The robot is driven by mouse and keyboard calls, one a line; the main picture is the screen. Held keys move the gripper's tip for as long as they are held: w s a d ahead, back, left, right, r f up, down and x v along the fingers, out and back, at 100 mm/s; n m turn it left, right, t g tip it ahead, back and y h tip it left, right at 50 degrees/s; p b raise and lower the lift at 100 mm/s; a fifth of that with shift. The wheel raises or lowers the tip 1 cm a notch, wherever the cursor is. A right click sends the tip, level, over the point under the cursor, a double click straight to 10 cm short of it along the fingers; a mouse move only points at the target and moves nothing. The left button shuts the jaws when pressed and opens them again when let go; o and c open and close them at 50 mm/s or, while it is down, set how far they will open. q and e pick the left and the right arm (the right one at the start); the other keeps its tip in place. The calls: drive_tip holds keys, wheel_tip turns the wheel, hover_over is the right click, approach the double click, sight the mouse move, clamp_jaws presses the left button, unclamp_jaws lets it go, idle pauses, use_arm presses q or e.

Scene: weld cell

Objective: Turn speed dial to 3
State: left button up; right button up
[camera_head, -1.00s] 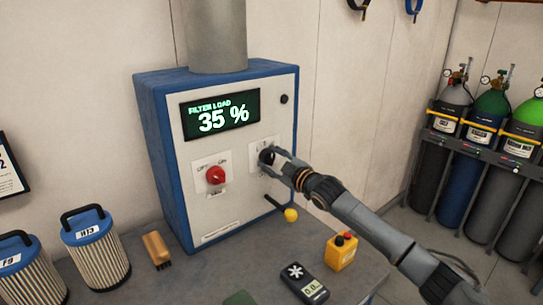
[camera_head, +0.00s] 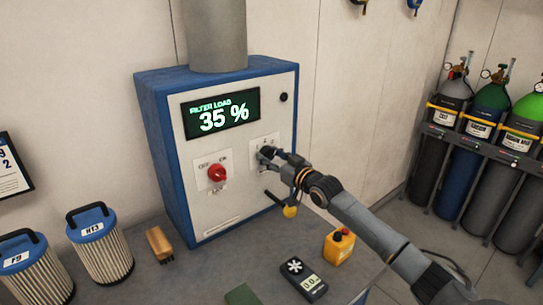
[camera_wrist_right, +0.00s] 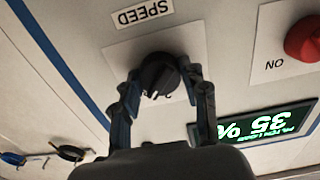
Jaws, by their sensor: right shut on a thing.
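The speed dial is a black knob on a white plate on the front of the blue and white cabinet (camera_head: 240,205). In the right wrist view the speed dial (camera_wrist_right: 158,72) sits between my right fingers, below a label reading SPEED. My right gripper (camera_head: 268,154) is shut on it; in the wrist view the gripper's (camera_wrist_right: 160,90) two fingers press its sides. In the head view the fingers hide most of the dial and part of its scale, so I cannot read its setting. My left gripper is not in view.
A red OFF/ON knob (camera_head: 217,173) is left of the dial. The display (camera_head: 221,113) reads FILTER LOAD 35 %. A yellow-knobbed lever (camera_head: 290,211) sticks out below my right gripper.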

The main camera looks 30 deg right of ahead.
drive_tip(key=shift+m, duration=0.3)
drive_tip(key=o, duration=1.2)
drive_tip(key=shift+c, duration=0.2)
drive_tip(key=s, duration=1.2)
drive_tip(key=shift+d, duration=0.45)
drive_tip(key=shift+f, duration=0.1)
